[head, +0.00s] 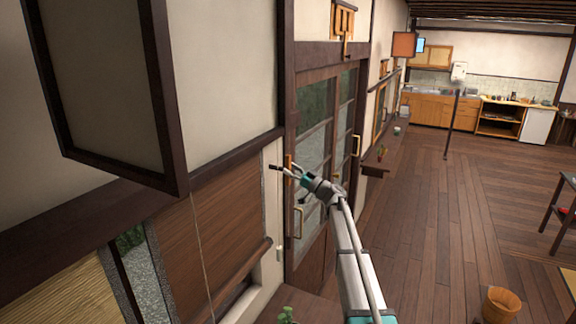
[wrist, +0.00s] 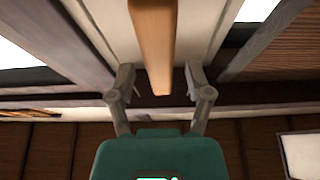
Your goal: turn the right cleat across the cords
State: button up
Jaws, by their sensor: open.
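A light wooden bar (wrist: 153,45) runs down from the top edge of the wrist view and ends between the two fingers of my gripper (wrist: 159,78). The fingers are open, one on each side of it, with gaps showing on both sides. In the head view my gripper (head: 283,170) is at the pale post beside the glazed door, and a small part of a wooden piece (head: 289,160) shows there. I cannot tell for sure whether this bar is the right cleat. A thin cord (head: 201,245) hangs at the left, in front of the brown blind.
A dark-framed panel (head: 105,90) juts out at the upper left. The glazed door (head: 310,125) has wooden handles (head: 298,222). A ledge (head: 385,160) follows the wall beyond. A wooden bucket (head: 502,305) stands at the lower right; the floor between is clear.

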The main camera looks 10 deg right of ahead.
jog(key=shift+w+a+r, duration=0.25)
jog(key=shift+w+a, duration=0.15)
jog(key=shift+a, duration=0.1)
grip_shut()
